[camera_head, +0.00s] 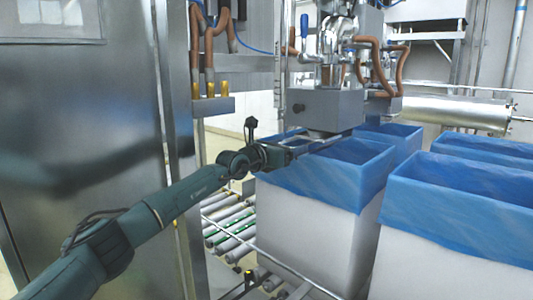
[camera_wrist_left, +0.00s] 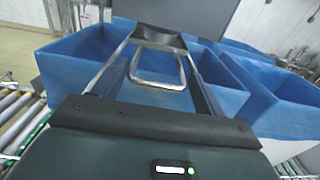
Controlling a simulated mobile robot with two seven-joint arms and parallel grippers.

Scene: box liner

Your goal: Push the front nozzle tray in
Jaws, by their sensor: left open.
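The front nozzle block (camera_head: 325,108) is a grey metal box above a blue-lined box. In the left wrist view, a U-shaped metal loop (camera_wrist_left: 158,83), which looks like the tray's handle, shows between my left gripper's two long fingers. A dark piece at the nozzle's underside shows beyond the loop. My left gripper (camera_head: 322,144) is open just below the nozzle block, over the near box's liner. It also shows in the left wrist view (camera_wrist_left: 158,38). I cannot tell whether the fingers touch the loop. The tray itself is hard to make out. My right gripper is not in view.
The near white box (camera_head: 305,220) with its blue liner stands under the nozzle. More blue-lined boxes (camera_head: 460,205) stand to the right and behind. A roller conveyor (camera_head: 228,225) runs at the lower left. A large steel cabinet (camera_head: 80,130) fills the left side.

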